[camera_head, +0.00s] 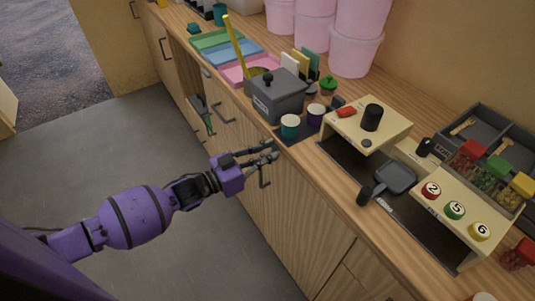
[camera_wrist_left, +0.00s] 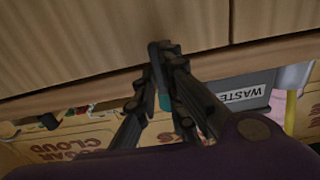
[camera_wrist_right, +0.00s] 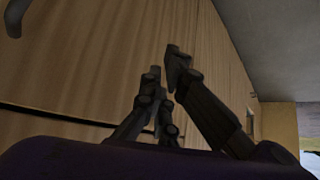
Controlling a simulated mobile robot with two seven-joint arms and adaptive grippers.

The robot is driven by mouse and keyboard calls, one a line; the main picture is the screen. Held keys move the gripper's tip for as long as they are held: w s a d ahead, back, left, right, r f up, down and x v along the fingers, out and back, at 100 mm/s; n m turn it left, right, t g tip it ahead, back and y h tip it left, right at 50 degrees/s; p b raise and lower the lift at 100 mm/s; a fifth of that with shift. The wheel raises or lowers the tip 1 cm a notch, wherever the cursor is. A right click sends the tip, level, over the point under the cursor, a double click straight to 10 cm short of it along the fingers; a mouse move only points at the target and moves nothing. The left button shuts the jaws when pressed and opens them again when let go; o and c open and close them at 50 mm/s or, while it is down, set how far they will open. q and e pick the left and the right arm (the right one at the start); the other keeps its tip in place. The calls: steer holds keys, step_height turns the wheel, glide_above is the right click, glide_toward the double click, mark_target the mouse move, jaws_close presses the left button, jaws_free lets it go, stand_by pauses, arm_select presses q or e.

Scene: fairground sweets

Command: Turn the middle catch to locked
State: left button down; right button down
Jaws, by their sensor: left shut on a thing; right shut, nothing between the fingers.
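My left gripper (camera_head: 268,152) is in front of the wooden cabinet fronts, just below the counter's front edge, near a dark door handle (camera_head: 265,179). I cannot tell whether this piece is a catch. The fingers hide most of it. No catch or lock marking can be made out in the head view. My right gripper (camera_wrist_right: 166,65) shows only in the right wrist view, shut and empty, before wooden panels.
A pan (camera_head: 396,178) and numbered buttons are at the right. The grey floor (camera_head: 180,140) at left is mostly clear.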

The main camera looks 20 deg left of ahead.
arm_select(q)
steer(key=c, duration=2)
jaws_free()
steer(key=shift+o, duration=0.8)
arm_select(e)
steer(key=shift+s, duration=0.3)
steer(key=shift+f, duration=0.1)
arm_select(q)
steer(key=v, duration=1.2)
arm_select(e)
steer(key=shift+w, duration=0.15)
arm_select(q)
steer(key=shift+a+f, duration=0.1)
